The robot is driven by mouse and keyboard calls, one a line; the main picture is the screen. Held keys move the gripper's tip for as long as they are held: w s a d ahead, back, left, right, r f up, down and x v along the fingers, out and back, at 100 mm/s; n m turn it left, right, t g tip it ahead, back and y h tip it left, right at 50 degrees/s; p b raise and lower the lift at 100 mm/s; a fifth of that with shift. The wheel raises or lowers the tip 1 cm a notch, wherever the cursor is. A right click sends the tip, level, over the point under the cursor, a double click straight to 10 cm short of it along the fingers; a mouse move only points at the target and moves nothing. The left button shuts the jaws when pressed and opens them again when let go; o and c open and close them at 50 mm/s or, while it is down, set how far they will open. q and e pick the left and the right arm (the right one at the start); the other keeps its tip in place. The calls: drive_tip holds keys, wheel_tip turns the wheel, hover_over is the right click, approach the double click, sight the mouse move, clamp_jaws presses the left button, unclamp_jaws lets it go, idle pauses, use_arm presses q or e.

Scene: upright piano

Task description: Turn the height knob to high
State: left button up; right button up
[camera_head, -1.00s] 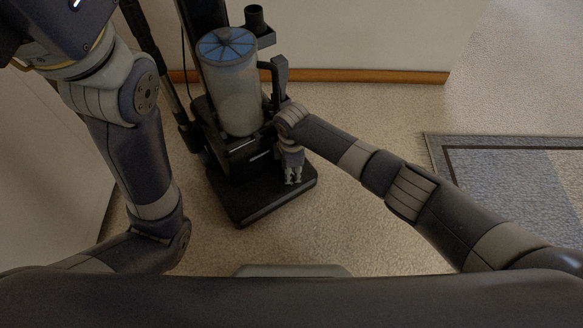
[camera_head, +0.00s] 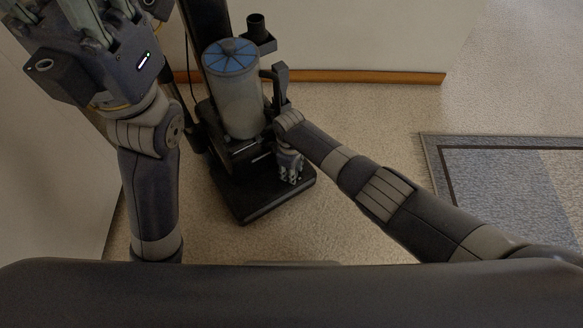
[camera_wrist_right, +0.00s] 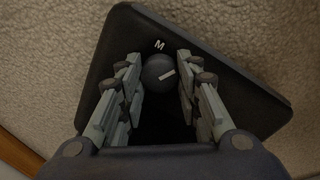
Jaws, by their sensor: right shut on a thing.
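The black upright vacuum cleaner (camera_head: 233,100) stands on the carpet with a clear, blue-topped canister. The round dark height knob (camera_wrist_right: 159,72) sits on its base (camera_head: 270,203) and shows in the right wrist view. The knob carries a short white line that slants up to the right, and the letter M is printed just beyond it. My right gripper (camera_head: 290,172) is down at the base, its fingers (camera_wrist_right: 160,88) shut on either side of the knob. My left gripper (camera_head: 95,20) is raised at the upper left, empty as far as seen, its fingertips cut off by the frame.
A wall with a wooden baseboard (camera_head: 350,77) is close behind the vacuum. A patterned rug (camera_head: 500,185) lies to the right. Another wall stands at the left.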

idle(0.4)
drive_tip(key=o, duration=0.8)
drive_tip(key=shift+r, duration=0.5)
drive_tip(key=r, duration=1.1)
drive_tip(key=shift+s, duration=0.25)
drive_tip(key=shift+s+a+f, duration=0.1)
